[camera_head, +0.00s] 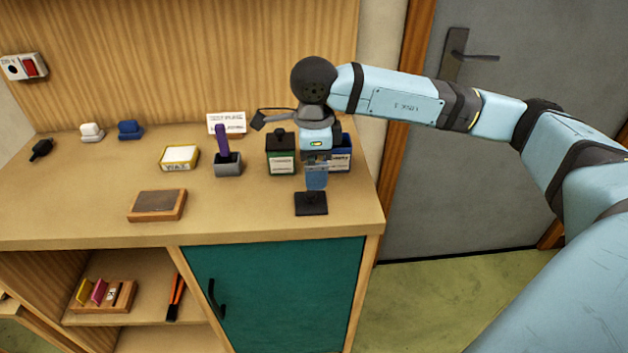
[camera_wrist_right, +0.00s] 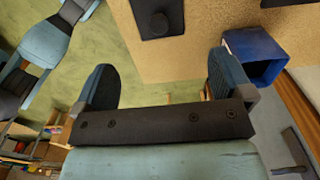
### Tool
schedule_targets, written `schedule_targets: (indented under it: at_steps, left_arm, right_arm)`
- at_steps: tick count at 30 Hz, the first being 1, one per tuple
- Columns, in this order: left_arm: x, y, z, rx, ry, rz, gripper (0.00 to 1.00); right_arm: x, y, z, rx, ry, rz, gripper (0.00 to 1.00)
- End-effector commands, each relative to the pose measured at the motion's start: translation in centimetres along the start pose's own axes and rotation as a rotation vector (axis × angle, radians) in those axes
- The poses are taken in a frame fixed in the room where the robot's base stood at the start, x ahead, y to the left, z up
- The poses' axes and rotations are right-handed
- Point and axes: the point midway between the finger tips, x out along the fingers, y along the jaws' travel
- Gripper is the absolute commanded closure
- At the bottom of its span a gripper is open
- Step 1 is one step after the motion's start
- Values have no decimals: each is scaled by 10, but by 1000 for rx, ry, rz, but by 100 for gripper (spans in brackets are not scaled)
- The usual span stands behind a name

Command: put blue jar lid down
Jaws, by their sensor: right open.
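The blue jar lid, a flat black square with a small knob on top (camera_head: 311,204), lies knob up on the countertop near its front edge. It also shows at the top of the right wrist view (camera_wrist_right: 172,22). My right gripper (camera_head: 316,184) is open and empty, just behind and above the lid in the head view; its two fingers are spread apart in the wrist view (camera_wrist_right: 163,82). The blue jar (camera_head: 346,156) stands behind the gripper, partly hidden by it. The wrist view shows the blue jar (camera_wrist_right: 265,72) with its top open. My left gripper is not in view.
A green jar (camera_head: 281,160) with a black lid on it stands left of the gripper. Farther left are a grey holder (camera_head: 228,168), a yellow-framed box (camera_head: 179,158) and a brown wooden block (camera_head: 157,205). The counter between the block and lid is clear.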

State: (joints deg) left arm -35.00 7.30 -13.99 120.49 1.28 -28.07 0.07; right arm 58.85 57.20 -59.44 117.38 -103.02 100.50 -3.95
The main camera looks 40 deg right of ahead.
Motion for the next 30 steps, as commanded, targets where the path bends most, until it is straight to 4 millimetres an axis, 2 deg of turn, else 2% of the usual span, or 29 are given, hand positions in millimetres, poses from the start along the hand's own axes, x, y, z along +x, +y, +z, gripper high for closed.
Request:
schedule_targets:
  at_steps: [3, 9, 30]
  left_arm:
    - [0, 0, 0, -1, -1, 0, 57]
    - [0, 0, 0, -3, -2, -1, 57]
    - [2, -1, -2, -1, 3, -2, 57]
  right_arm:
    - [-19, 0, 1, -1, -1, -1, 2]
    - [-32, 0, 0, -1, 0, 0, 2]
    - [-32, 0, 0, 0, 1, 0, 2]
